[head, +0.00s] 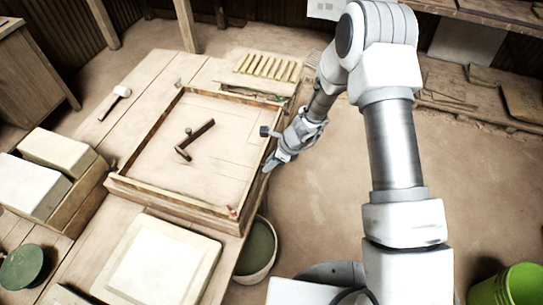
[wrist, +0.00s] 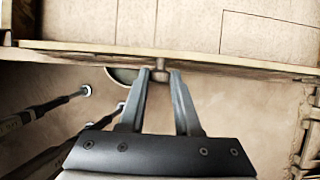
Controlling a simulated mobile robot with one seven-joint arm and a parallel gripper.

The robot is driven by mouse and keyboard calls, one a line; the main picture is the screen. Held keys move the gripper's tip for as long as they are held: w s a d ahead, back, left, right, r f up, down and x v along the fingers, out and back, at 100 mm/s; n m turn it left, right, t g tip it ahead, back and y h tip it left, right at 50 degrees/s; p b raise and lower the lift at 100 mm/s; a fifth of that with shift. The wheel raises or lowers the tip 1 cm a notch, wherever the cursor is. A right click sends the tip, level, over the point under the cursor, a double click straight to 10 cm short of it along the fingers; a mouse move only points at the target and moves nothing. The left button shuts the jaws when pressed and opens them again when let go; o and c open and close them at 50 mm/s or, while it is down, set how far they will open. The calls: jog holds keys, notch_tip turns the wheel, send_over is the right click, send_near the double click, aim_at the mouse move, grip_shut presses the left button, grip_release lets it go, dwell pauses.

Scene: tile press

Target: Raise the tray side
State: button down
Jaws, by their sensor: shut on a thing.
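The wooden tray (head: 135,188) is a shallow square frame on the bench, with low walls around a pale floor. Its right side wall (head: 257,178) is next to my gripper (head: 268,166). In the wrist view the tray side (wrist: 235,64) crosses near the top as a wooden strip, with a small brownish knob (wrist: 160,76) at its outer face. My gripper (wrist: 159,78) has its two fingers on either side of this knob and is shut on it. The side looks upright and level with the frame. The fingertips' contact is small in view.
A hammer (head: 193,140) lies on the tray floor. A row of yellowish strips (head: 268,67) lies behind the tray. A pale slab (head: 160,262) is in front, and a bucket (head: 258,250) stands below the bench's right edge. The floor at right is mostly clear.

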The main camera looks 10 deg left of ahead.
jog(key=shift+a+r+h+p, duration=0.1)
jog(key=shift+h+p, duration=0.4)
jog(key=shift+p, duration=0.45)
jog(key=c, duration=0.6)
grip_release()
jog(key=shift+r, duration=0.1)
jog(key=v, duration=1.7)
jog(key=shift+w+r, duration=0.1)
jog(key=shift+w, duration=0.05)
